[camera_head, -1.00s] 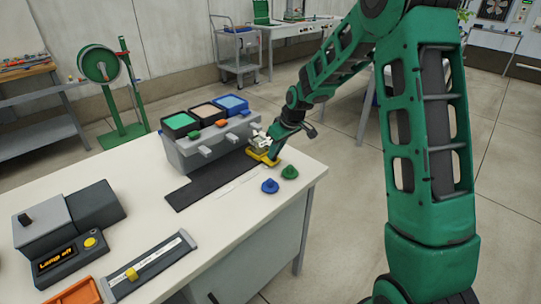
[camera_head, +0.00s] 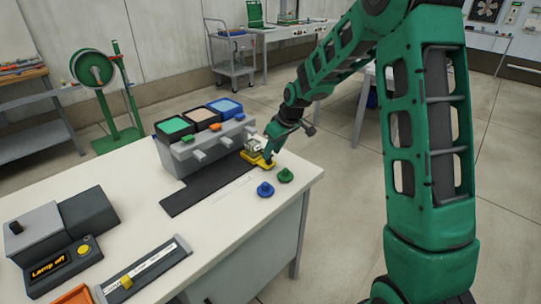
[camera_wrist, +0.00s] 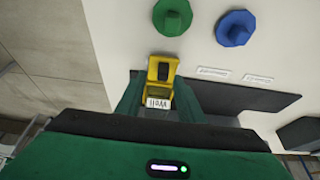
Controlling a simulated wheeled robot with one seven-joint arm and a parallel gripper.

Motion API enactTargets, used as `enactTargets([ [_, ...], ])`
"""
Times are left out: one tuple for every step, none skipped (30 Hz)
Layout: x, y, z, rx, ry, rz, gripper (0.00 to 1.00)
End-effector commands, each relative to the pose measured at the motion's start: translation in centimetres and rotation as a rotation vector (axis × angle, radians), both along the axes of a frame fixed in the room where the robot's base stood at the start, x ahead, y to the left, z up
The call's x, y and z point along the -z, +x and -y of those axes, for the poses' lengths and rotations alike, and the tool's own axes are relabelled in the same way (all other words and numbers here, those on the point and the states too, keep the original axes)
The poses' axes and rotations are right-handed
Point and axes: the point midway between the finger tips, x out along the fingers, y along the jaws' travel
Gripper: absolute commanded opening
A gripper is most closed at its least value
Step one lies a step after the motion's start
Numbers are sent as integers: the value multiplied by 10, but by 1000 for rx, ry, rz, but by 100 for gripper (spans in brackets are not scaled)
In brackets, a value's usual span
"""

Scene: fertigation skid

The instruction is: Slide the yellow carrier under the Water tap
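The yellow carrier (camera_head: 263,164) is at the right end of the dark track (camera_head: 190,196), beside the right end of the grey tap unit. A small clear-and-white vessel seems to stand on it. In the wrist view, the yellow carrier (camera_wrist: 154,66) and a white label below it lie between my two finger tips. My gripper (camera_head: 268,155) is low at the carrier's right side. Whether the fingers press on it is not clear. The grey tap unit (camera_head: 183,163) bears green, beige and blue tanks and several spouts. I cannot read which tap is Water.
A blue knob-shaped piece (camera_head: 265,190) and a green one (camera_head: 285,175) stand on the white table (camera_head: 225,225) in front of the carrier. A lamp box (camera_head: 62,265) and a slider gauge (camera_head: 145,272) are at the front left. The track left of the carrier is clear.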

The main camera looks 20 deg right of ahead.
Motion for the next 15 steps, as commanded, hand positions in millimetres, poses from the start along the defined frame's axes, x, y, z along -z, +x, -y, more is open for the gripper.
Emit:
enactTargets([
  [-10, -3, 2, 1, -2, 3, 34],
  [-16, -5, 3, 1, -1, 4, 34],
  [-23, -8, 5, 1, -2, 3, 34],
  [-29, -10, 6, 2, -2, 3, 34],
  [-33, -12, 7, 2, -2, 3, 34],
  [-41, -14, 9, 2, -2, 3, 34],
  [-45, -16, 10, 2, -1, 3, 34],
  [-50, -18, 11, 2, -1, 3, 34],
  [-56, -20, 12, 2, -1, 3, 34],
  [-60, -22, 13, 2, -2, 2, 34],
  [-63, -23, 14, 3, -1, 2, 34],
  [-67, -25, 15, 3, -1, 2, 34],
  [-70, -26, 15, 3, -2, 1, 34],
  [-72, -27, 16, 3, -2, 1, 34],
  [-75, -28, 16, 3, -2, 0, 34],
])
